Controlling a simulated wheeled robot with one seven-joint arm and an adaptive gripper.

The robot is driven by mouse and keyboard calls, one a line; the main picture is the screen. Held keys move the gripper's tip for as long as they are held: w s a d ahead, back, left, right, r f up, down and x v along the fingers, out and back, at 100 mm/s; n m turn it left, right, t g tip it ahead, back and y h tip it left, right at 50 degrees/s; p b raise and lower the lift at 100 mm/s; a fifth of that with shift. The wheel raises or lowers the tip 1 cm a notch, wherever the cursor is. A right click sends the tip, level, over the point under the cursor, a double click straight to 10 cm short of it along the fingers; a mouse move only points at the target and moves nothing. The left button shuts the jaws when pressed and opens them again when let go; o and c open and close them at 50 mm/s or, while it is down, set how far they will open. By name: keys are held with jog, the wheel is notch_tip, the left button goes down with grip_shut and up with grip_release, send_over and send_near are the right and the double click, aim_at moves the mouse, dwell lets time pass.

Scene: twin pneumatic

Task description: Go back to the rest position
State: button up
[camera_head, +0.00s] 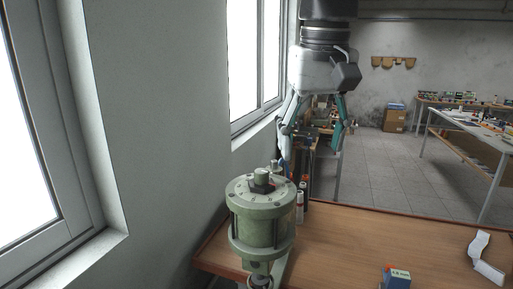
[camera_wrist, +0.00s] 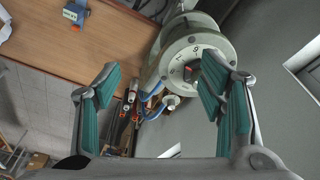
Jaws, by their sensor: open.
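My gripper (camera_head: 318,138) hangs in the upper middle of the head view, pointing down, with its two teal-padded fingers spread apart. It is open and nothing is between the fingers. In the head view it appears above and beyond the green pneumatic cylinder (camera_head: 261,222), which stands upright at the left of the wooden table (camera_head: 350,245). In the wrist view the open fingers (camera_wrist: 160,100) frame empty space, and the round cylinder top (camera_wrist: 196,55) shows at upper right, partly behind the right finger.
A blue and red box (camera_head: 396,277) and a white bracket-like piece (camera_head: 486,258) lie on the table. Small bottles (camera_head: 301,203) stand behind the cylinder. A wall (camera_head: 160,120) with windows runs along the left. Workbenches (camera_head: 470,125) stand at the far right, beyond open floor (camera_head: 390,175).

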jog(key=s+d+f+m+t, duration=0.1)
jog(key=s+d+f+t, duration=0.2)
jog(key=s+d+f, duration=0.7)
jog(key=s+f, duration=0.4)
jog(key=shift+s+f+m+b, duration=0.3)
jog(key=shift+s+b, duration=0.05)
